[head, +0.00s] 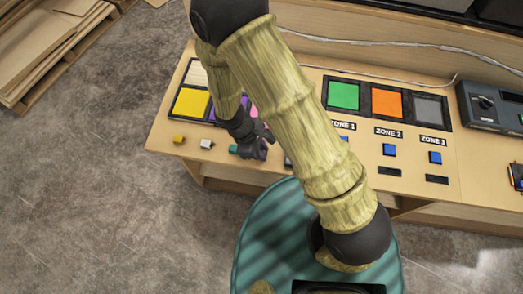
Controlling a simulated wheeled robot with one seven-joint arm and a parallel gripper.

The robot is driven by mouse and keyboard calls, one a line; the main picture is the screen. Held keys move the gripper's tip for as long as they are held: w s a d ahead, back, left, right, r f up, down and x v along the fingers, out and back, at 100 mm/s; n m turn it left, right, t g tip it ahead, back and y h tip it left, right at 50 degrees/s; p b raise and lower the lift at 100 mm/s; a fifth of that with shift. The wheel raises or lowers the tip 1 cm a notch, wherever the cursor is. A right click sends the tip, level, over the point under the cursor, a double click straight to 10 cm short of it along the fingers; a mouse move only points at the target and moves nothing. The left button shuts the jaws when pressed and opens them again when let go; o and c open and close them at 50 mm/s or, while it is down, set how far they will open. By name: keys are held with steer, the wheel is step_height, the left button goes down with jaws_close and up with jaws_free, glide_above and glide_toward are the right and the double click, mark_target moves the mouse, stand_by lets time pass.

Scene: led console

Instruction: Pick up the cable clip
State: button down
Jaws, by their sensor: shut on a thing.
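My gripper (258,151) is dark and reaches down over the near edge of the console desk, at the lower left of the colour panels. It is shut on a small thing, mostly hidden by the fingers. I cannot make out for certain that this is the cable clip. A small teal piece (233,149) shows right beside the fingers on the left. A small yellow block (178,139) and a small pale grey block (206,144) lie farther left along the desk edge. My arm hides part of the desk to the right of the gripper.
The wooden desk (460,150) carries a yellow panel (191,103) and green (343,95), orange (387,103) and grey panels (429,108). Blue buttons (389,149) sit below the zone labels. A dark control box (490,105) stands at right. A cable (400,43) runs along the back.

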steer(key=shift+r, duration=0.1)
step_height(320, 180, up, 10)
stand_by(0.4)
stand_by(0.6)
